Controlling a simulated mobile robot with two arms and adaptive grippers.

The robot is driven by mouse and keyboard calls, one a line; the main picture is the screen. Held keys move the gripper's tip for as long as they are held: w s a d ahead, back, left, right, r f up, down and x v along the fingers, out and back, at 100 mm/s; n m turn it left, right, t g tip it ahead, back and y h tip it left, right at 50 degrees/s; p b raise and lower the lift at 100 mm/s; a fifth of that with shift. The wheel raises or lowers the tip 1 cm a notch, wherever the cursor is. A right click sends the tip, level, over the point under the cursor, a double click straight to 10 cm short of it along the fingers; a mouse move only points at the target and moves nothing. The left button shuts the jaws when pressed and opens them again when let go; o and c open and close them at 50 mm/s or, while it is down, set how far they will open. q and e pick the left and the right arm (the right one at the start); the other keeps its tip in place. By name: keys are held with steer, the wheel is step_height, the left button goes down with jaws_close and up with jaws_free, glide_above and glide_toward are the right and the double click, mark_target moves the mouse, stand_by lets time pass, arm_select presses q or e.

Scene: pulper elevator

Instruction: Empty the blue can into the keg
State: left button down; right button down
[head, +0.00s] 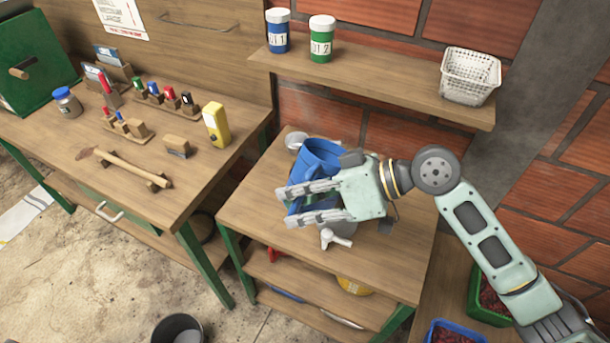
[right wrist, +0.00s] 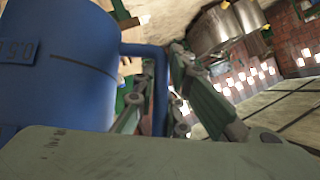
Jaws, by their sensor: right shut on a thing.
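The blue can (head: 320,157) is over the small wooden table in the head view, partly hidden by my right gripper (head: 284,206). The gripper's fingers are shut on the can's handle. In the right wrist view the blue can (right wrist: 62,70) fills the left side, with a marking on its wall and its handle (right wrist: 160,90) between the fingers. A white tap (head: 336,239) sticks out below the gripper, and a grey rounded body (head: 345,227) shows behind it. It looks like the keg, but most of it is hidden. I cannot see inside the can. My left gripper is out of view.
A shelf (head: 385,90) above the table holds a blue-labelled jar (head: 278,35), a green-labelled jar (head: 321,42) and a white basket (head: 469,76). A workbench (head: 75,160) with small tools stands left. A dark bucket (head: 178,329) is on the floor. Red-filled crates (head: 455,332) stand lower right.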

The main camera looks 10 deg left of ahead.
step_height(320, 180, down, 7)
steer(key=w+d+n+t+h, duration=0.1)
steer(key=n+t+h, duration=0.1)
steer(key=t+h, duration=0.1)
steer(key=shift+w+h, duration=0.2)
steer(key=shift+h, duration=0.2)
